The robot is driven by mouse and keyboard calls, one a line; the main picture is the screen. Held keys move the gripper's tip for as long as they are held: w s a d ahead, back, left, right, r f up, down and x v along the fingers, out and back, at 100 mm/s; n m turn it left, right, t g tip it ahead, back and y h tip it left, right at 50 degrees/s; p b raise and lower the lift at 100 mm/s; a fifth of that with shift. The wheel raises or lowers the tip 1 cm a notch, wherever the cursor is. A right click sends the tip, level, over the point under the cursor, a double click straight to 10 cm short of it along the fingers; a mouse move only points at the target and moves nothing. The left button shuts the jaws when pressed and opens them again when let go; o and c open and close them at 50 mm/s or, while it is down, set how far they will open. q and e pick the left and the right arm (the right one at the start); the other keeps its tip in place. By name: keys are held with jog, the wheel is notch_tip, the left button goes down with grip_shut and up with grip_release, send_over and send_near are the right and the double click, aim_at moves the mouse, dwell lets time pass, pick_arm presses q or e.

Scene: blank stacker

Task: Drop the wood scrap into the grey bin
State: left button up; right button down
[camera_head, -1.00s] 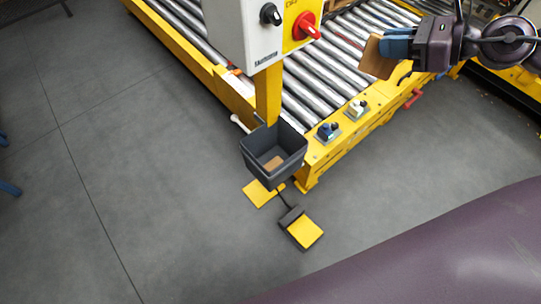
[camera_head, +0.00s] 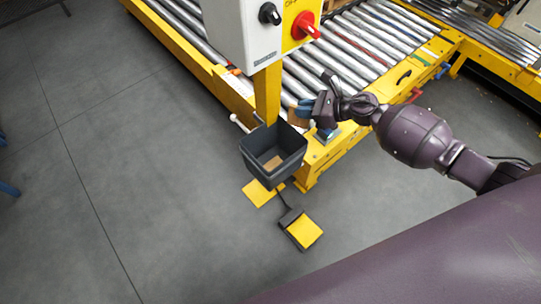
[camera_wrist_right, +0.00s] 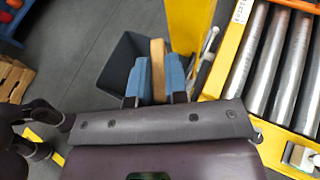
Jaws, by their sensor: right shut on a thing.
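My right gripper (camera_head: 303,112) is shut on the wood scrap (camera_wrist_right: 158,70), a flat light-brown piece standing between the two blue fingers in the right wrist view. In the head view the scrap (camera_head: 297,118) is partly hidden by the gripper. The grey bin (camera_head: 262,174) is a dark open box beside the yellow post, with a brown piece (camera_head: 273,163) inside. The gripper is just above and to the right of the bin's rim in the head view. In the wrist view the bin (camera_wrist_right: 118,68) is beyond and left of the scrap. My left gripper is not in view.
A yellow post (camera_head: 267,95) carries a control box (camera_head: 243,30) with a red knob, close behind the bin. The roller conveyor (camera_head: 340,60) is at the right. A yellow foot pedal (camera_head: 304,231) lies on the floor below the bin. The left floor is mostly open.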

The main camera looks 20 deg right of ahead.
jog(key=w+a+f+n+g+b, duration=0.1)
jog(key=a+f+b, duration=0.2)
jog(key=a+f, duration=0.3)
jog(key=shift+a+f+y, duration=0.25)
jog(key=shift+f+y, duration=0.15)
jog(key=shift+f, duration=0.2)
jog(key=c, duration=1.1)
grip_release()
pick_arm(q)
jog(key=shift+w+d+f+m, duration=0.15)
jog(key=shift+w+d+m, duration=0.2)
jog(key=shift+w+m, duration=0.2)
pick_arm(e)
jog(key=shift+o, duration=0.2)
jog(key=shift+d, duration=0.1)
pick_arm(q)
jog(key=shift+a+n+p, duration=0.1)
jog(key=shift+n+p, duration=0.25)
jog(key=shift+p, duration=0.35)
pick_arm(e)
jog(key=v, duration=1)
jog(key=shift+d+r, duration=0.2)
jog(key=shift+d, duration=0.1)
jog(key=shift+s, duration=0.1)
